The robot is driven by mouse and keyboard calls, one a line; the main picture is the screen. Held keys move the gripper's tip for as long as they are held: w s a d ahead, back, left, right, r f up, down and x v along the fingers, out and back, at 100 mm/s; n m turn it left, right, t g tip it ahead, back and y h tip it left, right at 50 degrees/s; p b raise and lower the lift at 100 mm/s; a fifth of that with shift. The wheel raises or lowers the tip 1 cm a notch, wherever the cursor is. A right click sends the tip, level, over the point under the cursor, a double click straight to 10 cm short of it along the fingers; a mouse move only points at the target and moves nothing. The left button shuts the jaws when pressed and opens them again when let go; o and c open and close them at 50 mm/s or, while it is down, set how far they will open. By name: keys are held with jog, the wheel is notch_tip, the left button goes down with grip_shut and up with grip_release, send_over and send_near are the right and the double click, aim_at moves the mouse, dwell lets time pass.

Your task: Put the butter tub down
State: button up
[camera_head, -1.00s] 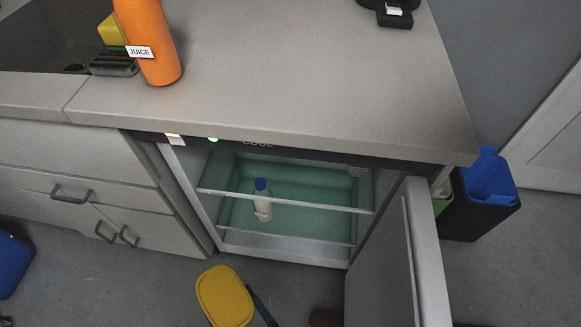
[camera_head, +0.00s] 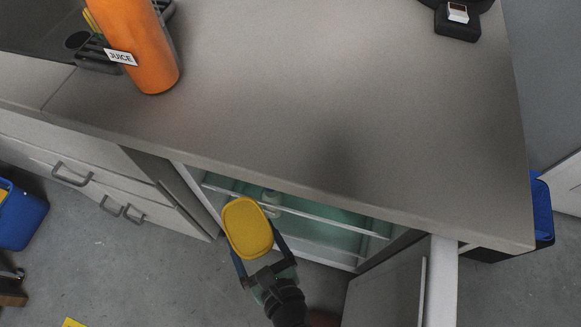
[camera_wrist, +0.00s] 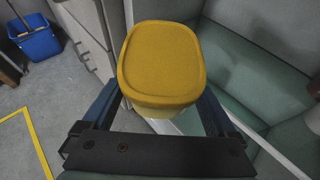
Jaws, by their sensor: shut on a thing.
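The yellow butter tub (camera_head: 247,228) is in my gripper (camera_head: 257,249), in front of the open fridge. In the wrist view the butter tub (camera_wrist: 162,62) sits between the two blue fingers of my gripper (camera_wrist: 160,105), which are shut on it, lid facing the camera. The fridge interior (camera_head: 335,232) is green with a wire-edged shelf (camera_head: 330,215).
The grey counter (camera_head: 300,110) overhangs the fridge, with an orange juice bottle (camera_head: 138,50) at its left and a black device (camera_head: 458,20) at the back right. The open fridge door (camera_head: 390,285) stands to the right. A blue bin (camera_head: 20,215) is on the floor at left.

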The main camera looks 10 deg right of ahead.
jog(key=w+d+b, duration=0.1)
jog(key=w+d, duration=0.1)
jog(key=w, duration=0.3)
jog(key=w+d+b, duration=0.1)
jog(key=w+d, duration=0.1)
jog(key=w, duration=0.3)
jog(key=w+d+b, duration=0.1)
jog(key=w+d, duration=0.1)
jog(key=w, duration=0.3)
jog(key=shift+d, duration=0.15)
jog(key=shift+w+f+b, duration=0.1)
jog(key=shift+f+b, duration=0.4)
jog(key=shift+f, duration=0.3)
notch_tip(320, 180, down, 6)
jog(key=b, duration=0.3)
jog(key=shift+r+b, duration=0.25)
jog(key=shift+b, duration=0.15)
jog(key=shift+w+d, duration=0.1)
jog(key=shift+w, duration=0.05)
jog(key=shift+r, duration=0.1)
